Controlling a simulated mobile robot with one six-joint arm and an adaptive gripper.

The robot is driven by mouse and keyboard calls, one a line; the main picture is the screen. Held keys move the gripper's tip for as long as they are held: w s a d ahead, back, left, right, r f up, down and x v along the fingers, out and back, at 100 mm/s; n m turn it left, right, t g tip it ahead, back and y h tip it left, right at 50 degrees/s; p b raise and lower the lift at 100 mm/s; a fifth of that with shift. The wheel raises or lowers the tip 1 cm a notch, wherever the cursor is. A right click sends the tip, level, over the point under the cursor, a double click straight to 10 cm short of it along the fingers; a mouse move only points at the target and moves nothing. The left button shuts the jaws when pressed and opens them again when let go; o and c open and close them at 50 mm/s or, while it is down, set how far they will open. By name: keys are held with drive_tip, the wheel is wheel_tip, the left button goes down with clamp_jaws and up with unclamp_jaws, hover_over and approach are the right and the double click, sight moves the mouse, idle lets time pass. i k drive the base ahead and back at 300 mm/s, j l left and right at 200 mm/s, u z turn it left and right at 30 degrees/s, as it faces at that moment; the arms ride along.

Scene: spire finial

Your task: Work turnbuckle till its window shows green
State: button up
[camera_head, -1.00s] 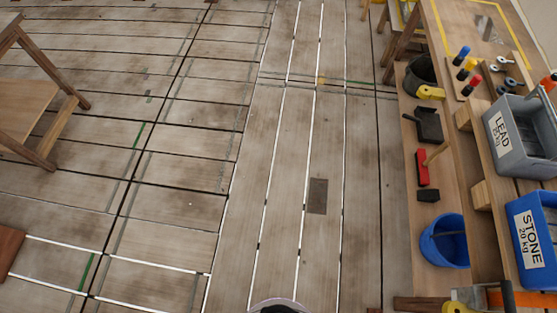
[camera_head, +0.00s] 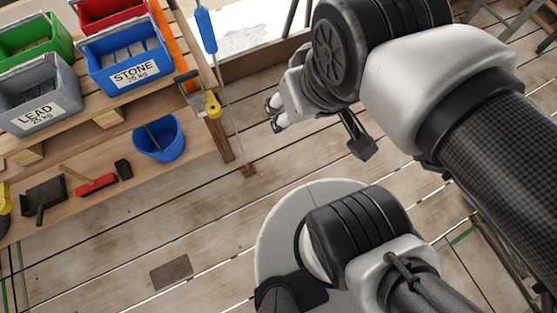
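A slim blue turnbuckle body (camera_head: 207,30) hangs on a thin wire at the top, left of my arm. I see no window or green mark on the turnbuckle at this size. My gripper (camera_head: 273,114) is to the right of the wire in the picture and lower than the blue body. Its two fingertips look apart with nothing between them. It appears clear of the turnbuckle.
A wooden bench at the left holds a blue STONE crate (camera_head: 126,58), a grey LEAD crate (camera_head: 40,98), and green and red crates. A blue bucket (camera_head: 160,138) sits on its lower shelf. Plank floor (camera_head: 110,240) is mostly clear.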

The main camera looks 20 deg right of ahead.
sight(202, 16)
drive_tip(key=k+j+z, duration=0.15)
drive_tip(key=k+j, duration=0.15)
drive_tip(key=i+j+z, duration=0.2)
drive_tip(key=z, duration=0.2)
drive_tip(key=i+j+z, duration=0.15)
drive_tip(key=j+z, duration=0.25)
drive_tip(key=i+j+z, duration=0.1)
drive_tip(key=j+z, duration=0.7)
drive_tip(key=j, duration=0.7)
drive_tip(key=i+j+z, duration=0.1)
drive_tip(key=j, duration=0.65)
drive_tip(key=k+j+u, duration=0.15)
drive_tip(key=k+j, duration=0.25)
